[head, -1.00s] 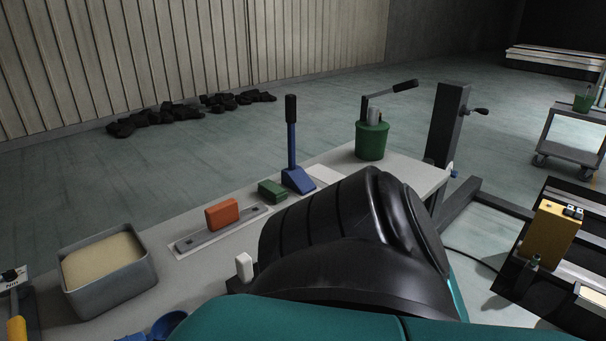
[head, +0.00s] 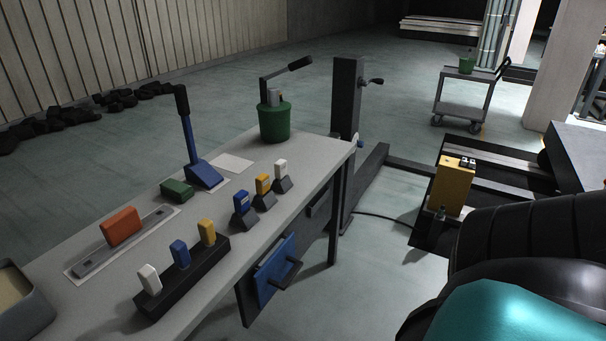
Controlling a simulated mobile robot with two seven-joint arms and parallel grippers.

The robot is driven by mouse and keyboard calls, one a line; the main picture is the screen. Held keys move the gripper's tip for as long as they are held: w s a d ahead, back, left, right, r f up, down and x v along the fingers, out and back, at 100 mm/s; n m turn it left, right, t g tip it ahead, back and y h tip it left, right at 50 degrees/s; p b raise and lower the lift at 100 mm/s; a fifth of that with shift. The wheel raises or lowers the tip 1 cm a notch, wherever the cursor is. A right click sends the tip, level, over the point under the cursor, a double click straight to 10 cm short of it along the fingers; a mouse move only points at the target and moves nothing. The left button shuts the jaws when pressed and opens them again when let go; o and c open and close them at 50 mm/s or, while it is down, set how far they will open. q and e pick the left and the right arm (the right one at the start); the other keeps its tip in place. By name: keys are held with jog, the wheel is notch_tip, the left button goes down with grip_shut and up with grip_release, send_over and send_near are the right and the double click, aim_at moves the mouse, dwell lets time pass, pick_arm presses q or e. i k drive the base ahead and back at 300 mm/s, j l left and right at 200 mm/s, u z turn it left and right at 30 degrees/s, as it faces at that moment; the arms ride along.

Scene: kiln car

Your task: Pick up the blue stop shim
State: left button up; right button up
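Two blue blocks are in the head view, and I cannot tell which is the stop shim. One blue block (head: 180,253) stands in a long black rack (head: 200,279) between a white block (head: 149,279) and a yellow block (head: 207,232). The other blue block (head: 242,201) stands upright on a small dark stand beside a yellow block (head: 262,184) and a white block (head: 281,169) on similar stands. Neither gripper is in view; only a black and teal part of my arm shows at the lower right.
The grey bench (head: 300,153) holds an orange block (head: 121,226) on a metal bar, a green block (head: 177,191), a blue-based lever (head: 203,173), a green pot (head: 274,121) and a tray (head: 26,308). A yellow box (head: 453,186) stands at right.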

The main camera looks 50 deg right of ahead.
aim_at(241, 199)
jog(key=z, duration=1.35)
jog(key=i+l+z, duration=0.2)
jog(key=z, duration=0.15)
jog(key=i+l+z, duration=0.2)
jog(key=z, duration=0.15)
jog(key=i+l+z, duration=0.15)
jog(key=z, duration=0.25)
jog(key=i+z, duration=0.2)
jog(key=i, duration=1.2)
jog(key=u, duration=1)
jog(key=k+u, duration=0.1)
jog(key=u, duration=0.85)
jog(key=k+u, duration=0.1)
jog(key=u, duration=0.9)
jog(key=i+u, duration=0.25)
jog(key=k, duration=0.1)
